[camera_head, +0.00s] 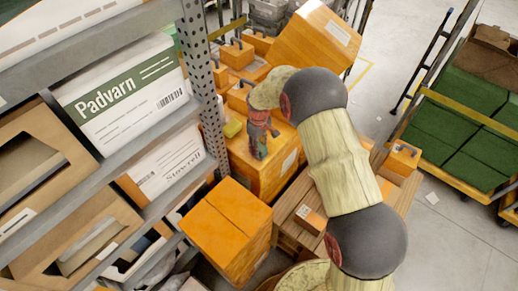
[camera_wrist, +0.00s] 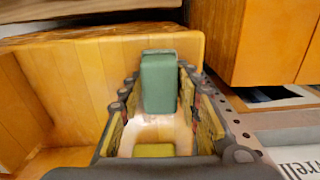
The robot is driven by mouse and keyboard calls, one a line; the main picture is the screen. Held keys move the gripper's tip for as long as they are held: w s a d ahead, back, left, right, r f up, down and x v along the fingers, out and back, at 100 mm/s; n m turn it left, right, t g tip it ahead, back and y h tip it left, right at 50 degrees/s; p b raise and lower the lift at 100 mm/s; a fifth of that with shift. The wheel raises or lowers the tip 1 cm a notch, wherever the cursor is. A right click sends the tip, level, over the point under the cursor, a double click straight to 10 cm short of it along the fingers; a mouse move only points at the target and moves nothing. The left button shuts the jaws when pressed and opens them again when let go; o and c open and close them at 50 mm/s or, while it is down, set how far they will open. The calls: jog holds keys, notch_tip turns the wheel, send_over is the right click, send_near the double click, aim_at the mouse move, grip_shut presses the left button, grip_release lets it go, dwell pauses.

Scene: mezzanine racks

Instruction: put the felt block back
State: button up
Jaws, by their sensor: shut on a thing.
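A green block with rounded edges (camera_wrist: 159,82), which I take to be the felt block, stands between my fingertips in the wrist view. My gripper (camera_wrist: 157,88) is shut on it, with a finger along each side. In the camera_head view my gripper (camera_head: 259,150) points down over the top of an orange wooden crate (camera_head: 273,178). The held block cannot be made out clearly there. A small yellow-green block (camera_head: 232,128) shows just left of my gripper, near the crate's left edge. Whether the held block touches the wood is unclear.
A metal rack with a perforated post (camera_head: 203,75) and boxes, including a Padvarn box (camera_head: 120,95), stands at left. A closed orange box (camera_head: 226,225) stands in front of the crate. A tilted orange crate (camera_head: 318,40) is behind. A cart with green blocks (camera_head: 465,130) is at right.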

jog(key=shift+f, duration=0.1)
jog(key=shift+f, duration=0.1)
jog(key=o, duration=1)
jog(key=shift+o, duration=0.6)
